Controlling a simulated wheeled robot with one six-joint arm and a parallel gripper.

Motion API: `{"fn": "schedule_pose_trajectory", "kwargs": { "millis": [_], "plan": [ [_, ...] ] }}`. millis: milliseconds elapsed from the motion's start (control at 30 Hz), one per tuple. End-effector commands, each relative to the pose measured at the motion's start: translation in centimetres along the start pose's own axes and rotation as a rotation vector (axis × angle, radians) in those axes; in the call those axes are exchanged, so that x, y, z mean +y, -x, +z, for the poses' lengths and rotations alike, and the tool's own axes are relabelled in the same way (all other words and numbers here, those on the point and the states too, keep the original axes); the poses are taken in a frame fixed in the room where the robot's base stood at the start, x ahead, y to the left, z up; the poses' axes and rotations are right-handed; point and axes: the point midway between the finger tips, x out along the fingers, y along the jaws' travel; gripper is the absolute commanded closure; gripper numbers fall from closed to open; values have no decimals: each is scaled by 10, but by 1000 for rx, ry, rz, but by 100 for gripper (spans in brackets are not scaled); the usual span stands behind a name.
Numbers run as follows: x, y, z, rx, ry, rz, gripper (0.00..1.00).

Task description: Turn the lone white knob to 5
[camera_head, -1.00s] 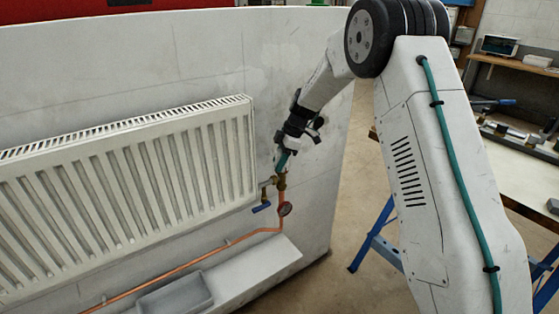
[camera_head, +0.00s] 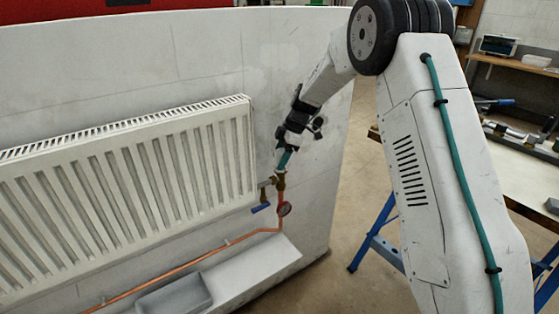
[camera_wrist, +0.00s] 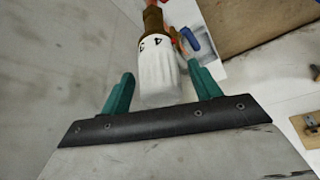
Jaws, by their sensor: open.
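The white knob (camera_wrist: 158,72) shows in the wrist view, with dark numerals near its upper end. It sits on a brass valve body (camera_wrist: 153,18); this valve (camera_head: 280,182) also shows in the head view at the radiator's right end. My gripper (camera_wrist: 160,88) is open, with one green finger on each side of the knob and a visible gap to each. In the head view my gripper (camera_head: 286,158) is directly above the valve and hides the knob. Which numeral is at the mark cannot be told.
The white radiator (camera_head: 130,185) hangs on the pale wall panel left of the valve. A blue lever (camera_head: 261,207), a round gauge (camera_head: 284,209) and a copper pipe (camera_head: 190,269) lie below the knob. A grey tray (camera_head: 175,298) is beneath. A workbench (camera_head: 520,172) stands at right.

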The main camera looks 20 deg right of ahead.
Motion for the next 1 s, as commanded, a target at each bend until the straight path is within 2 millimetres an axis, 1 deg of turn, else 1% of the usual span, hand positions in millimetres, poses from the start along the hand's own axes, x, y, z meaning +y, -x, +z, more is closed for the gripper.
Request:
{"fn": "schedule_pose_trajectory", "kwargs": {
  "millis": [33, 200, 333, 500, 867, 933, 1000],
  "plan": [
    [1, 10, 0, 0, 1, 4, 38],
    [1, 40, 0, 0, 0, 5, 38],
    [0, 55, 1, 0, 0, 2, 38],
    [0, 63, 1, 0, 0, 0, 38],
    [0, 63, 1, 0, -1, 1, 38],
    [-2, 66, 0, -2, -7, 1, 38],
    [-9, 74, -4, -9, -28, 3, 38]
  ]
}}
